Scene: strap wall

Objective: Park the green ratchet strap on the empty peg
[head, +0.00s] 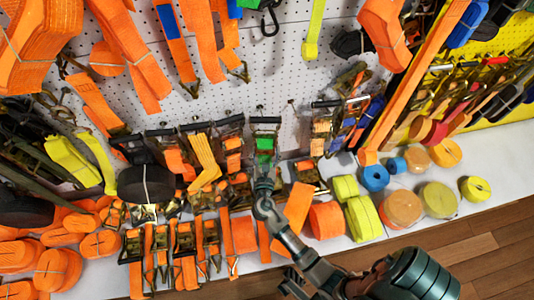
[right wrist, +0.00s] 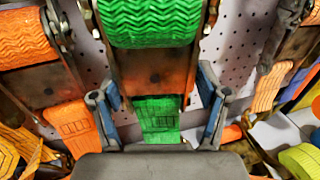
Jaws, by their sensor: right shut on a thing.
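The green ratchet strap (head: 264,144) has a dark metal ratchet frame and hangs in front of the pegboard among orange ones. In the right wrist view the green strap (right wrist: 150,22) fills the top middle, with its ratchet plate and green tail below. My right gripper (head: 263,186) is at the lower end of this strap. Its two fingers (right wrist: 157,105) stand either side of the strap, and it is shut on it. What looks like a bare peg (head: 292,103) sticks out just right of the green strap. My left gripper is not in view.
Orange ratchet straps (head: 230,145) hang close on the left, and another (head: 325,128) hangs to the right. Rolled straps (head: 325,220) crowd the white shelf (head: 337,265) below. A narrow bare strip of white pegboard (head: 288,130) shows right of the green strap.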

